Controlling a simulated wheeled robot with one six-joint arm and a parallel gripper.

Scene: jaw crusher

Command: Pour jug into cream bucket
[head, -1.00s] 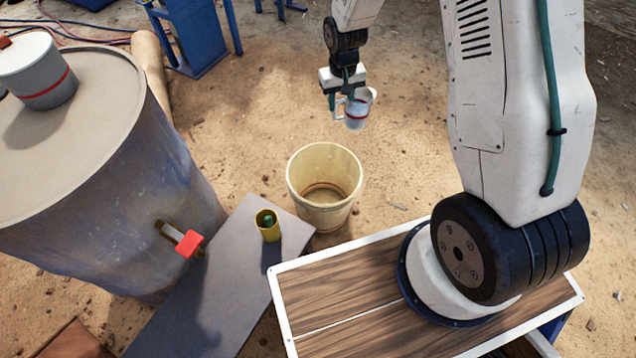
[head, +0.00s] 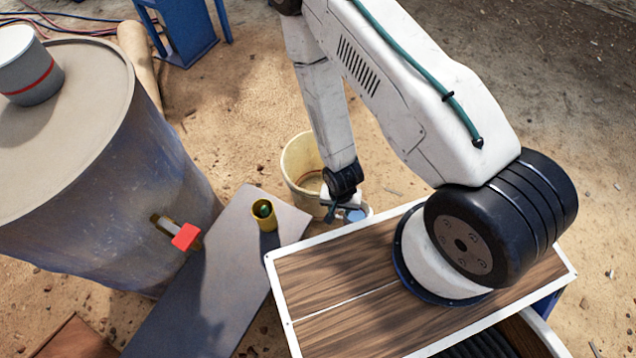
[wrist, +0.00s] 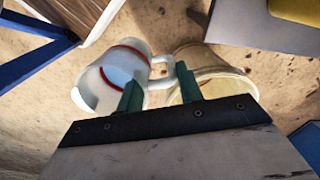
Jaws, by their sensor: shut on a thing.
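The white jug with a red band (wrist: 98,98) shows in the wrist view, its mouth facing the camera and a pale blue surface inside. In the head view the jug (head: 356,214) is partly hidden by my gripper (head: 337,207), just right of the bucket and beside my base's edge. In the wrist view my gripper (wrist: 160,86) is shut on the jug's handle. The cream bucket (head: 296,158) stands on the ground, its right part hidden by my arm. The bucket (wrist: 212,60) also shows right of the jug in the wrist view, partly behind the fingers.
A yellow cup with something green inside (head: 264,217) stands on a grey plank (head: 215,275) left of the bucket. A large barrel (head: 130,190) with a red-handled tap (head: 186,237) and a grey pot on top (head: 28,75) stands left. Open ground lies behind the bucket.

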